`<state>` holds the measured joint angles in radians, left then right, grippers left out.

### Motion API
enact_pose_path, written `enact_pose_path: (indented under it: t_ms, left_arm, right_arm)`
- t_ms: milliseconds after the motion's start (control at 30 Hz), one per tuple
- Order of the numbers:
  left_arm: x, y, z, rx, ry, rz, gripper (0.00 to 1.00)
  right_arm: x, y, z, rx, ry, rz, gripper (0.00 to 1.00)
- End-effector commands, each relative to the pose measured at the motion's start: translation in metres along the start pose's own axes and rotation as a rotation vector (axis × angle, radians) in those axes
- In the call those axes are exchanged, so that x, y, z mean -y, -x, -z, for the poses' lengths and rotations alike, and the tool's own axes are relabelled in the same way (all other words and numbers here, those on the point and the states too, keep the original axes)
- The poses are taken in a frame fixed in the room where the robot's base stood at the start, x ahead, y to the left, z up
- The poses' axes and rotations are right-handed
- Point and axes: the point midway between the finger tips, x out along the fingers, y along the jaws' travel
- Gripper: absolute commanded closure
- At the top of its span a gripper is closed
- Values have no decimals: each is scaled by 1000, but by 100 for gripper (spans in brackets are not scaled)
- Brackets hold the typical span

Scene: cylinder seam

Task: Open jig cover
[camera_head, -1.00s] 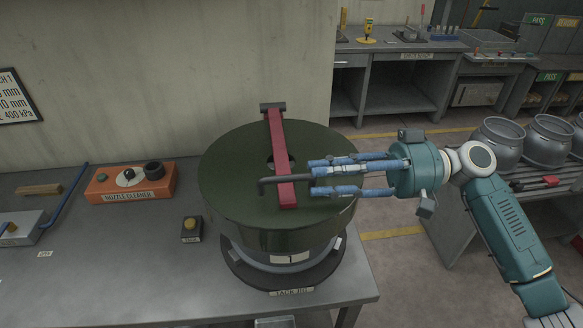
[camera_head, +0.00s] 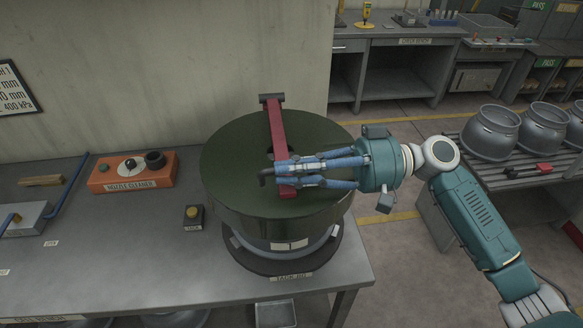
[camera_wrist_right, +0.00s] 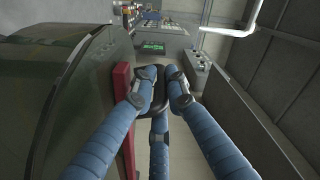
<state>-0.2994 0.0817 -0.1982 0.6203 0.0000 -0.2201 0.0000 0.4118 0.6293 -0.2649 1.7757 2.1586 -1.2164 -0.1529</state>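The jig cover (camera_head: 235,160) is a large dark green round lid. It lies level on the tack jig (camera_head: 270,262). A red bar (camera_head: 275,125) crosses its top from a dark hinge block (camera_head: 271,98) at the back. A dark handle (camera_head: 264,179) sticks out sideways near the bar's front end. My right gripper (camera_head: 279,172) reaches in from the right, its blue fingers closed around the handle and partly hiding it. In the right wrist view the fingers (camera_wrist_right: 158,96) press around the dark handle beside the red bar (camera_wrist_right: 123,110). My left gripper is out of view.
An orange nozzle cleaner box (camera_head: 131,173) and a small box with a yellow button (camera_head: 193,216) stand left of the jig on the grey bench (camera_head: 130,255). A wall rises behind. Grey pots (camera_head: 491,133) stand on a rack at right.

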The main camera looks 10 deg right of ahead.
Motion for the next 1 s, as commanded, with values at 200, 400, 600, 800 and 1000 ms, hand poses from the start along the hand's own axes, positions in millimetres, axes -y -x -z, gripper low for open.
enact_pose_path:
  t_ms: [200,400,600,800,1000]
  left_arm:
    - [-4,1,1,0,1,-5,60]
    - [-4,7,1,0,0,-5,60]
    - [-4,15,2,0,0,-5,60]
    - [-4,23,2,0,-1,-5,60]
    - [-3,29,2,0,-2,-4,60]
  right_arm:
    - [4,1,6,-8,6,-1,100]
    - [23,1,24,-9,12,0,100]
    - [53,1,60,-13,16,2,100]
    - [79,1,102,-14,14,3,100]
    - [94,0,138,-14,11,2,100]
